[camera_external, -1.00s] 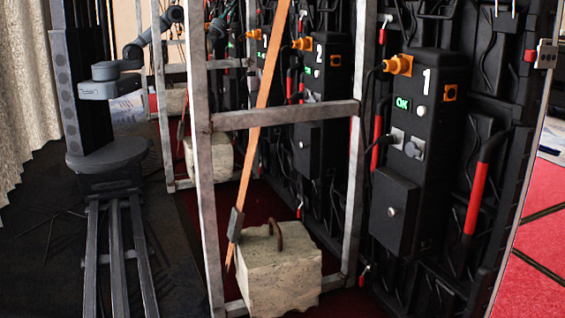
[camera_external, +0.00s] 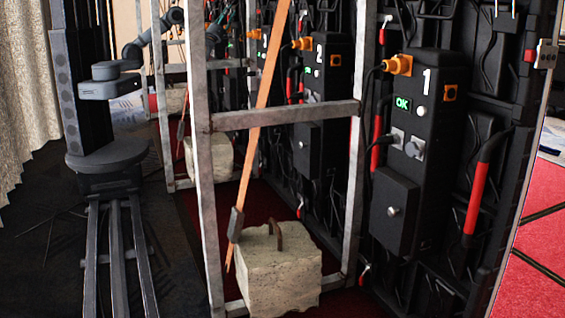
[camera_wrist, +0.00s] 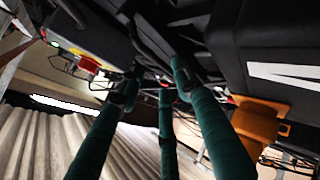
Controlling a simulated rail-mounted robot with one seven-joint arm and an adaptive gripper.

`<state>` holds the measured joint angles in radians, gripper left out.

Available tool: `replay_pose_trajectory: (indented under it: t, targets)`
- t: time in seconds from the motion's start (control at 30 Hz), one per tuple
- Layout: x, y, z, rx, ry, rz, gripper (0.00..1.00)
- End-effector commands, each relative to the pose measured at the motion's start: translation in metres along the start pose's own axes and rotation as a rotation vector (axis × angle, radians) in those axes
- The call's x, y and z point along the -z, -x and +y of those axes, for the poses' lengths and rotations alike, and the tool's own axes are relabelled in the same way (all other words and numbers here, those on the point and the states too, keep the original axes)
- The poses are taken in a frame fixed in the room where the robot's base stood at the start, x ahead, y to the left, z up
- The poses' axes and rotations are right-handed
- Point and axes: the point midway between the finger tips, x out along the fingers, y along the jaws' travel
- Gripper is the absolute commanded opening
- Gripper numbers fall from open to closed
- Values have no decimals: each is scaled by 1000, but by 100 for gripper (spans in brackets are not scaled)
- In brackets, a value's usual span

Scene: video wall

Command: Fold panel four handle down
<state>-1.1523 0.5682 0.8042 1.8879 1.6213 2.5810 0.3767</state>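In the wrist view my gripper (camera_wrist: 154,84) shows as teal fingers with dark tips, reaching up among black panel parts. The fingertips stand apart, with no object clearly held between them. A black box (camera_wrist: 245,50) with part of a large white number is close by at the upper right, with an orange connector (camera_wrist: 258,120) on it. I cannot clearly pick out panel four's handle among the dark parts around the fingertips. In the external view, my arm reaches toward the far panels; its gripper end is hidden or too small to read.
Box 1 (camera_external: 420,150) and box 2 (camera_external: 320,110) are on nearer panels, with a red-gripped handle (camera_external: 477,190) at the right. Metal frames (camera_external: 204,160), an orange strap (camera_external: 258,130) and a stone weight (camera_external: 270,282) stand between. A curtain (camera_external: 20,110) lines the left.

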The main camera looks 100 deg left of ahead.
Motion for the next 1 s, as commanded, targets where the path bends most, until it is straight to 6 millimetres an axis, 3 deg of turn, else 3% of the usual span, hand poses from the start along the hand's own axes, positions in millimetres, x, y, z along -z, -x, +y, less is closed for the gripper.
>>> replay_pose_trajectory:
  t: [0.13, 0.6, 1.0]
  targets:
    - [0, 25, -2, 8, -5, -5, 34]
    - [1, 63, -1, 3, -2, -2, 34]
    - [0, 81, 0, 2, -2, -2, 34]
